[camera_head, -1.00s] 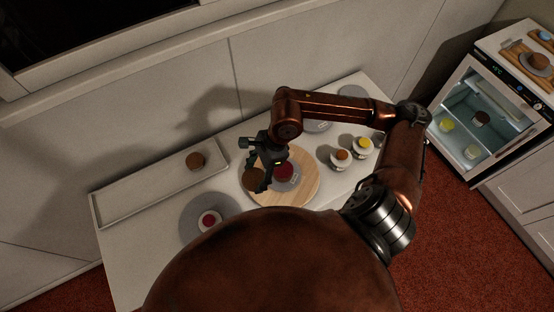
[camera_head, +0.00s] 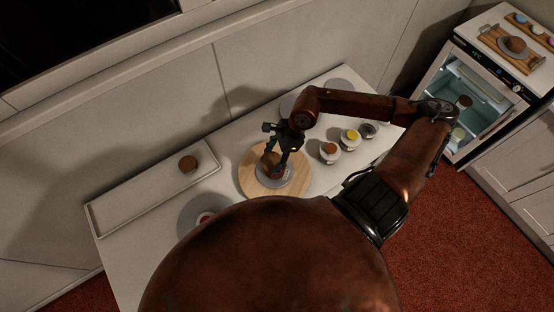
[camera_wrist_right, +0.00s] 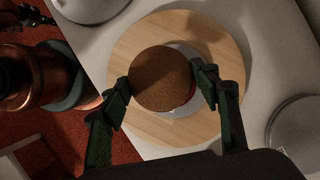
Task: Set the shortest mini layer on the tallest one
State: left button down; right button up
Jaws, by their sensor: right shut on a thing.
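My right gripper (camera_head: 281,150) is shut on a round brown cake layer (camera_head: 269,160). In the right wrist view the fingers (camera_wrist_right: 161,80) press on either side of this brown layer (camera_wrist_right: 158,77). It is held over a red-topped layer (camera_head: 281,173), which is mostly hidden; only a thin red edge (camera_wrist_right: 192,93) shows beside it from above. The red-topped layer stands on a small grey disc (camera_head: 267,183) on the round wooden board (camera_head: 296,187). I cannot tell whether the two layers touch. My left gripper is not in view.
Small jars with a brown top (camera_head: 329,149) and a yellow top (camera_head: 350,135) stand at the right. A glass-door fridge (camera_head: 478,100) is further right.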

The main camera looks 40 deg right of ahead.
aim_at(278, 156)
jog(key=shift+w+d+f, duration=0.1)
jog(key=shift+d+f, duration=0.85)
jog(key=shift+f, duration=0.25)
notch_tip(278, 156, down, 3)
jog(key=shift+d+f+p, duration=0.1)
jog(key=shift+p, duration=0.6)
jog(key=shift+f, duration=0.2)
jog(key=o, duration=1)
jog(key=shift+r, duration=0.1)
jog(key=shift+r, duration=0.1)
